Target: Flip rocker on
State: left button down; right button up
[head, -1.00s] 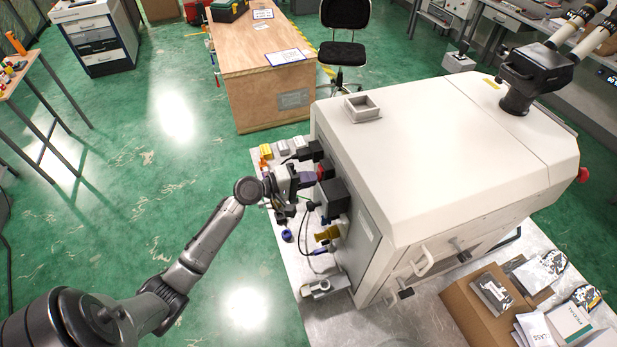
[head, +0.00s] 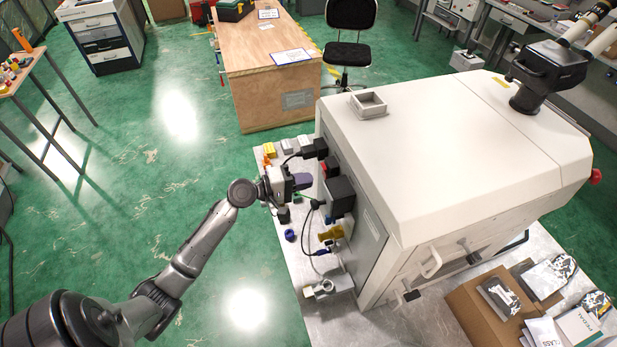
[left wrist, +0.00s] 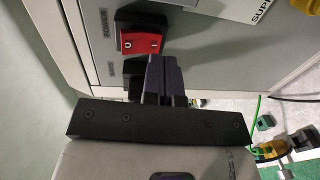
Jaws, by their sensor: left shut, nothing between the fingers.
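The red rocker (left wrist: 141,42) sits in a black housing on the machine's grey side panel in the left wrist view, under a "POWER" label. It bears white marks, but I cannot tell which side is pressed in. In the head view the red rocker (head: 332,168) shows small on the side of the white machine (head: 450,140). My left gripper (head: 306,180) is shut and empty, apart from the panel and near the rocker. In the left wrist view its purple fingers (left wrist: 164,76) are together, just below the rocker. My right gripper is not in view.
Black plugs (head: 341,197) and cables stick out of the panel close to my left gripper. A yellow connector (head: 331,233) and a blue ring (head: 290,235) are lower down. A cardboard box (head: 482,310) stands at the lower right.

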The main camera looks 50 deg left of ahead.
pick_arm(q)
jog(key=f+b+v, duration=0.2)
jog(key=b+v, duration=0.1)
jog(key=v, duration=0.8)
jog(key=shift+f, duration=0.3)
jog(key=s+d+f+m+g+y, duration=0.5)
jog(key=s+f+m+g+y, duration=0.3)
jog(key=f+m, duration=0.4)
jog(key=s+d+f+m+g+h, duration=0.1)
jog(key=s+d+f+g, duration=0.1)
jog(key=s+d, duration=0.45)
jog(key=s+d+f+m+g, duration=0.2)
jog(key=s+d, duration=0.2)
jog(key=d, duration=0.6)
notch_tip(320, 180, up, 18)
jog(key=p, duration=1.8)
jog(key=shift+s+r, duration=0.15)
jog(key=shift+s, duration=0.05)
